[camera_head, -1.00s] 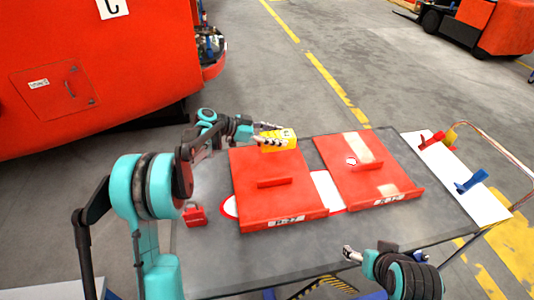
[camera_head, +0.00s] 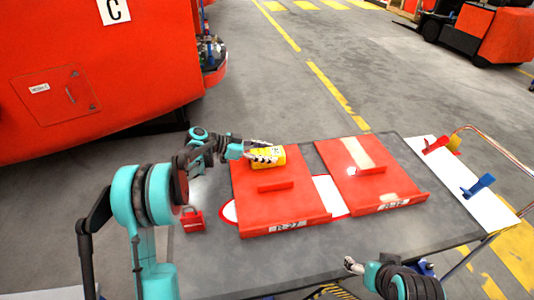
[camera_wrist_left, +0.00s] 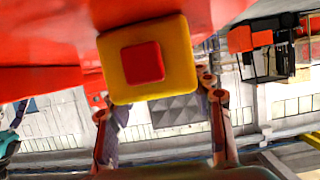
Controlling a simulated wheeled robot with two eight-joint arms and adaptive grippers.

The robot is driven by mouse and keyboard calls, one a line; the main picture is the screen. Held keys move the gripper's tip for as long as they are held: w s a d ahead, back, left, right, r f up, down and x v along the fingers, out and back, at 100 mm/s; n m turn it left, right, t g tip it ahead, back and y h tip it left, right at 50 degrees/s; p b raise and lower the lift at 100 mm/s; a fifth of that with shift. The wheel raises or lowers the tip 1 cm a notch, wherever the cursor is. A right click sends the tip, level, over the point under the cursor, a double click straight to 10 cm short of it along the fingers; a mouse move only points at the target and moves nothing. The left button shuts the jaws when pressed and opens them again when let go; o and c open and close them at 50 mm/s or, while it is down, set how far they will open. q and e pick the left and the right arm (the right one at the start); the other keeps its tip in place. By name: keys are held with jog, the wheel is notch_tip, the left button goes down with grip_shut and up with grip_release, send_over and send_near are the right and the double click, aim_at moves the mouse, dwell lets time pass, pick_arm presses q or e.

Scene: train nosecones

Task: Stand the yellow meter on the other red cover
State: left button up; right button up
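The yellow meter (camera_head: 268,157) is at the far part of the left red cover (camera_head: 275,205), labelled R-27. My left gripper (camera_head: 262,154) is shut on it, with the fingers beside it. I cannot tell whether its base touches the cover. In the left wrist view the meter (camera_wrist_left: 180,62) shows a yellow face with a red square, between the fingers (camera_wrist_left: 162,118). The right red cover (camera_head: 385,190) lies beside the left one, with a raised ledge and bright patches. My right gripper (camera_head: 353,265) is at the front edge, away from both covers; its opening is unclear.
A red padlock-like piece (camera_head: 193,220) lies left of the covers on the grey table (camera_head: 300,260). Red, yellow and blue clamps (camera_head: 478,186) stand on a white strip at the right. A large red vehicle (camera_head: 90,70) stands behind left.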

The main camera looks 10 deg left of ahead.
pick_arm(q)
jog(key=o, duration=0.4)
jog(key=shift+r, duration=0.1)
